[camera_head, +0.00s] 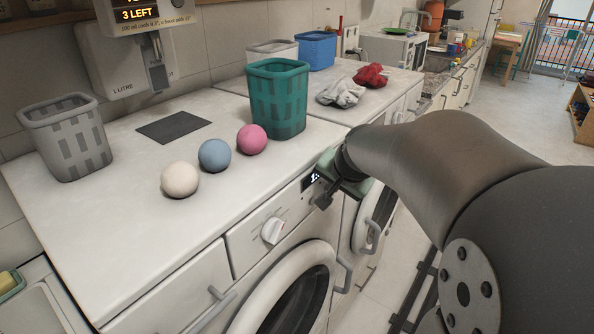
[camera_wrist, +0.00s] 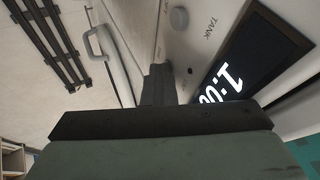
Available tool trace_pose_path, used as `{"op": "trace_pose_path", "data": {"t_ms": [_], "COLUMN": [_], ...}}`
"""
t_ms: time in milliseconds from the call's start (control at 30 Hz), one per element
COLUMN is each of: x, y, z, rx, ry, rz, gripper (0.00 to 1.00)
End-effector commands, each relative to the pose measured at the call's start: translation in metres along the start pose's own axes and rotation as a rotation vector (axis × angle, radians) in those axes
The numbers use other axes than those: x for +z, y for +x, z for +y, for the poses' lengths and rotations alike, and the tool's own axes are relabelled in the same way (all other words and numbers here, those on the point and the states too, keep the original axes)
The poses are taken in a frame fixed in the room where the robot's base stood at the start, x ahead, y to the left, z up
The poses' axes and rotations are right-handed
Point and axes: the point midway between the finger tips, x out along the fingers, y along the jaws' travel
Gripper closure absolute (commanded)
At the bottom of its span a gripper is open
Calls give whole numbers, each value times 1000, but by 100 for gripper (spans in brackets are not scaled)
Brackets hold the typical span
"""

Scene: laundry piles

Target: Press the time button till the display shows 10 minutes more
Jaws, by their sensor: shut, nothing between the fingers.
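The dark display (camera_wrist: 258,50) is on the front panel of the machine; in the wrist view it shows white digits that begin "1:0", with the rest cut off by my gripper. In the head view the display (camera_head: 311,180) is small and partly covered. My gripper (camera_wrist: 158,72) is shut and empty, its tips pointing at the panel beside the display. It also shows in the head view (camera_head: 326,196), at the panel's right end. A small dark round spot (camera_wrist: 190,71) lies just right of the tips. I cannot tell which control is the time button or whether the tips touch it.
A white knob (camera_head: 272,231) and a round door (camera_head: 295,300) are on the machine's front. On top are a teal basket (camera_head: 278,100), a grey basket (camera_head: 66,138) and white (camera_head: 180,180), blue (camera_head: 215,156) and pink (camera_head: 252,139) balls. A handle (camera_wrist: 97,43) sticks out nearby.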

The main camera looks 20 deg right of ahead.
Motion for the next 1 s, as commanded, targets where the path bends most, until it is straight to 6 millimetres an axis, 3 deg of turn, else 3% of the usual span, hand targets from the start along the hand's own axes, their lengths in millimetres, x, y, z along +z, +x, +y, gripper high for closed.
{"op": "trace_pose_path", "data": {"t_ms": [33,300,567,633,800,1000], "x": [2,3,4,-1,-1,0], "y": [1,0,-18,-43,-83,-113], "z": [-8,-8,31,30,31,34], "rx": [-11,-15,-15,-16,-13,-11], "ry": [-7,-9,-5,-6,-7,-6], "rz": [-1,0,2,2,0,-1], "gripper": [100,100,100,100,100,100]}}
